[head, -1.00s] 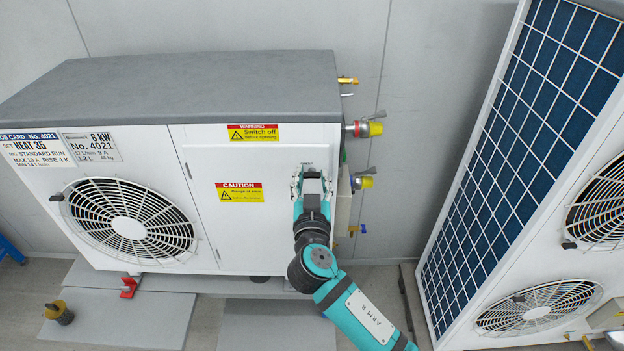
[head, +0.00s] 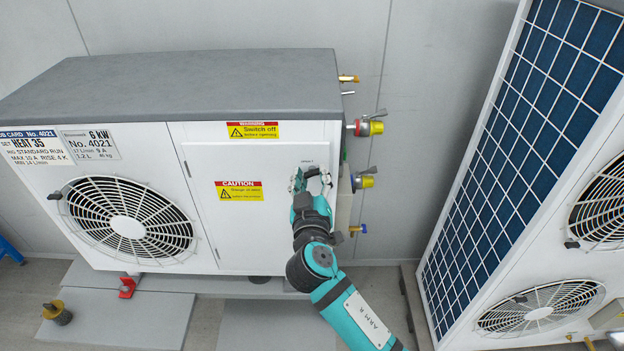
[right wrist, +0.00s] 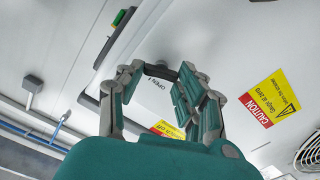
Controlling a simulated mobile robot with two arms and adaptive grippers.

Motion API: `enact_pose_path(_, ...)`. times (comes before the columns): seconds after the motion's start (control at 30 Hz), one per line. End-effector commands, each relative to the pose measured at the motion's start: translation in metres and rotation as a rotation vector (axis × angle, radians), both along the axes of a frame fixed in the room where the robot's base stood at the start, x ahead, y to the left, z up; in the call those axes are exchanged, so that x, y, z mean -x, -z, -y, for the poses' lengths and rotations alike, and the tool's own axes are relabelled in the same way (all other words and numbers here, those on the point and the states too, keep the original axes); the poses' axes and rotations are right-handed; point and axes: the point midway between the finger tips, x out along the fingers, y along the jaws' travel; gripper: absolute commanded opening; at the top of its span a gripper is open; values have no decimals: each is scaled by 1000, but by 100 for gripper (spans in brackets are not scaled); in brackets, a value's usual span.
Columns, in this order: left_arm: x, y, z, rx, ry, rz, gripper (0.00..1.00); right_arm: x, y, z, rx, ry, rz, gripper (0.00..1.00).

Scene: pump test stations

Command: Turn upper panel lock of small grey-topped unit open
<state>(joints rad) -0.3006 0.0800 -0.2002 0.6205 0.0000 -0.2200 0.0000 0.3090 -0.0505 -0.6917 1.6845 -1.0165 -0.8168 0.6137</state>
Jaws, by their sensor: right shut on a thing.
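The small grey-topped unit (head: 200,85) is a white cabinet with a fan on its left and a service panel (head: 265,225) on its right. My right gripper (head: 311,176) is at the upper right of this panel. In the right wrist view its fingers (right wrist: 161,75) are closed on the small dark upper panel lock (right wrist: 160,71). An "OPEN" marking shows on the panel beside the lock. In the head view the fingers largely hide the lock. My left gripper is out of view.
Valves with yellow caps (head: 371,127) stick out from the unit's right side, close to my right gripper. A large unit with a blue gridded side (head: 520,150) stands at the right. Grey slabs (head: 130,325) lie on the floor in front.

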Motion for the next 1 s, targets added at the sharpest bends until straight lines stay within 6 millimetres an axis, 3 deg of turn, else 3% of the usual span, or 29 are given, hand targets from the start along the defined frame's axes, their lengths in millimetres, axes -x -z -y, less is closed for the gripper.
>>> enact_pose_path(1.0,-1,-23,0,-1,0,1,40,0,1,-2,942,-1,0,4)
